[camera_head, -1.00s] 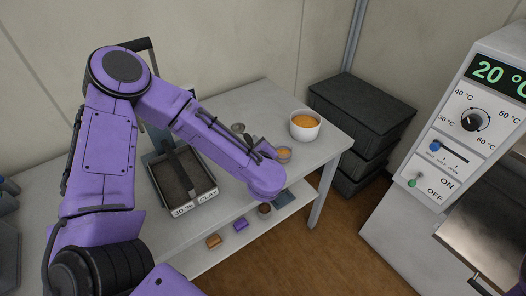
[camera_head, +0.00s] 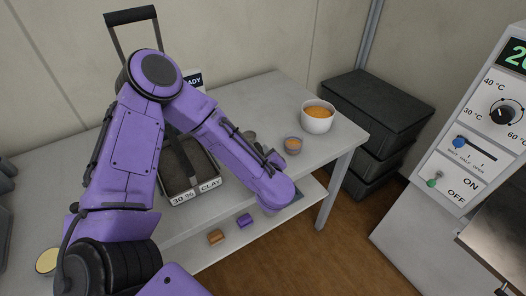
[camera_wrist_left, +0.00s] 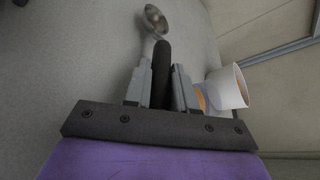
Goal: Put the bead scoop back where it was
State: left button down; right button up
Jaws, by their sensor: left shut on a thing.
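My left gripper (camera_wrist_left: 161,88) is shut on the dark handle of the bead scoop (camera_wrist_left: 155,20). The scoop's shiny metal bowl points away from the fingers, over the pale table. Whether the scoop touches the table cannot be told. In the head view my left arm hides most of the gripper, and a small grey part of the scoop (camera_head: 249,136) shows beyond the forearm. A white bowl of orange beads (camera_head: 318,117) stands to the right, and it also shows in the left wrist view (camera_wrist_left: 230,88). My right gripper is out of view.
A dark tray marked 30 % CLAY (camera_head: 207,186) lies left, partly behind my arm. Black stacked crates (camera_head: 378,105) and a control panel (camera_head: 470,150) are to the right.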

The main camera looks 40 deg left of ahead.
pick_arm(q)
jog(key=shift+f+b, duration=0.7)
jog(key=shift+f, duration=0.05)
dwell(0.3)
jog(key=c, duration=0.8)
grip_release()
jog(key=shift+c, duration=0.2)
jog(key=b+v, duration=0.2)
jog(key=v, duration=0.8)
jog(key=shift+d+r, duration=0.2)
jog(key=shift+d, duration=0.05)
jog(key=shift+s, duration=0.2)
